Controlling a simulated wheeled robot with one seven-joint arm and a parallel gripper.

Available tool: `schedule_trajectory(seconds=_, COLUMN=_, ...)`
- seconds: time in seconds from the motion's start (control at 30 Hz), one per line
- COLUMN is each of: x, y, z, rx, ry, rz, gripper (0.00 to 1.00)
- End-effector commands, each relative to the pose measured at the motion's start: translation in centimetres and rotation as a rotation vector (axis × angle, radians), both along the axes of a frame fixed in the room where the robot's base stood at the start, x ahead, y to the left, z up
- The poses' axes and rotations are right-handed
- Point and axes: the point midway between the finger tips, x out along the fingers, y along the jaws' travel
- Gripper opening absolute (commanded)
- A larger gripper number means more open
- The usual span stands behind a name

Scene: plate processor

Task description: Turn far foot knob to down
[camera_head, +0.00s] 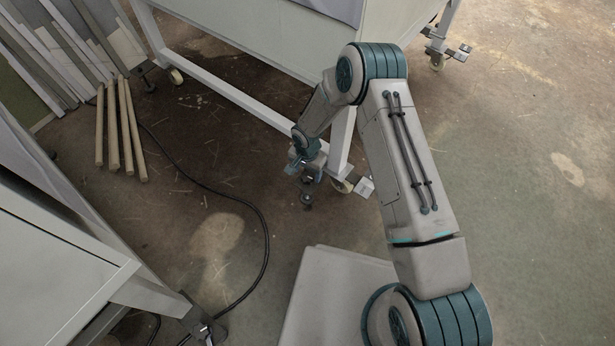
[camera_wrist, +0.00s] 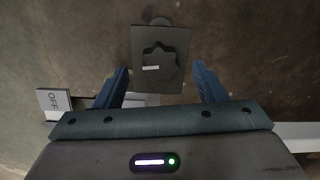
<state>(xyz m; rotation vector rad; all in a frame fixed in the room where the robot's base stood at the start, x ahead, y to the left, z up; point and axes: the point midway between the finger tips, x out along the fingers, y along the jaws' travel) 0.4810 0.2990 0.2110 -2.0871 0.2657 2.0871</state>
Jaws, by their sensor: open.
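A dark, star-shaped foot knob (camera_wrist: 160,64) with a short pale mark sits on a square dark plate (camera_wrist: 180,38) in the wrist view. My gripper (camera_wrist: 161,68) is open, with one blue finger on each side of the knob and clear gaps to it. Whether the fingers are level with the knob or above it I cannot tell. In the head view my gripper (camera_head: 305,168) hangs near the floor by the nearest leg of a white frame, above a small dark foot (camera_head: 306,201). The pale mark lies nearly crosswise in the wrist view.
A pale pedal marked OFF (camera_wrist: 54,101) lies left of my gripper. A caster (camera_head: 342,185) and pale pedal (camera_head: 364,187) stand at the leg. Another wheeled leg (camera_head: 437,58) is at upper right. Wooden poles (camera_head: 125,130) and a black cable (camera_head: 262,235) lie left.

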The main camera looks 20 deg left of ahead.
Motion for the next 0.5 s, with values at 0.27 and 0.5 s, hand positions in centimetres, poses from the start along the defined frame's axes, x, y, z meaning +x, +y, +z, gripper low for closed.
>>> schedule_trajectory(seconds=0.27, x=0.0, y=0.0, z=-2.2, rx=0.001, ry=0.0, rz=0.0, gripper=0.64)
schedule_trajectory(seconds=0.5, x=0.0, y=0.0, z=-2.2, rx=0.001, ry=0.0, rz=0.0, gripper=0.64)
